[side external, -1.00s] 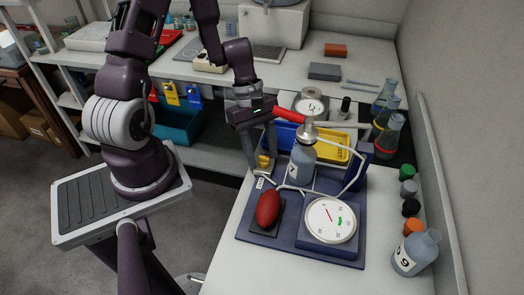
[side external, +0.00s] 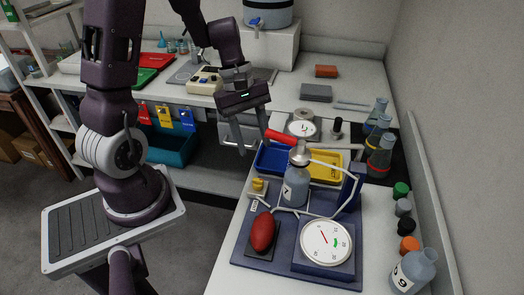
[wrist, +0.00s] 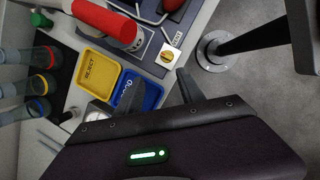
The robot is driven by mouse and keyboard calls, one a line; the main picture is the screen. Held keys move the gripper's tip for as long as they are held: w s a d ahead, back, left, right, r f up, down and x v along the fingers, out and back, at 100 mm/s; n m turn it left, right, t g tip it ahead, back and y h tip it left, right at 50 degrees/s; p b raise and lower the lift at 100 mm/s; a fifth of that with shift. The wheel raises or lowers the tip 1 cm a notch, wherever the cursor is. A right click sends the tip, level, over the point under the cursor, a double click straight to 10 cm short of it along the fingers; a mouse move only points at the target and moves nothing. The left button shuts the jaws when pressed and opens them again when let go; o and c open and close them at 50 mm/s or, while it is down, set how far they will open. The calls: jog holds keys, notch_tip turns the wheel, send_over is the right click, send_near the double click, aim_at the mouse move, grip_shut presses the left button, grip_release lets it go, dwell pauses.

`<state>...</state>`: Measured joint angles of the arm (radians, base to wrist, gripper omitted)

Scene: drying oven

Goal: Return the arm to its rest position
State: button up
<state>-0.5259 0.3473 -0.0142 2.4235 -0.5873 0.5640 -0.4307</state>
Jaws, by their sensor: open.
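My gripper (side external: 240,148) is open and empty. In the side view it hangs above the floor gap at the left edge of the near bench, left of the blue tray (side external: 274,160). Its two fingers point down and are apart. In the wrist view the open fingers (wrist: 160,92) point toward the blue tray (wrist: 140,92) and a yellow knob on a white base (wrist: 167,57). My arm is bent, with the forearm reaching down from the upper left. Nothing is between the fingers.
A blue board carries a bottle (side external: 296,187), a red bulb (side external: 262,232), a dial gauge (side external: 326,242) and the yellow knob (side external: 258,187). A red-handled part (side external: 281,137) sticks out near my gripper. Flasks (side external: 380,155) stand at right. Floor is free at left.

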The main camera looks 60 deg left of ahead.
jog(key=s+d+r+m+t+y, duration=0.1)
jog(key=s+d+r+m+t, duration=0.15)
jog(key=r+m, duration=0.35)
jog(key=s+d+r+m+t+y, duration=0.1)
jog(key=d+r+m, duration=0.3)
jog(key=r, duration=0.3)
jog(key=s+r+m+t+y, duration=0.1)
jog(key=s+r+m, duration=0.2)
jog(key=s+m, duration=0.3)
jog(key=s+d, duration=0.1)
jog(key=s, duration=0.2)
jog(key=shift+r+m+y, duration=0.15)
jog(key=shift+m+y, duration=0.25)
jog(key=shift+t, duration=0.25)
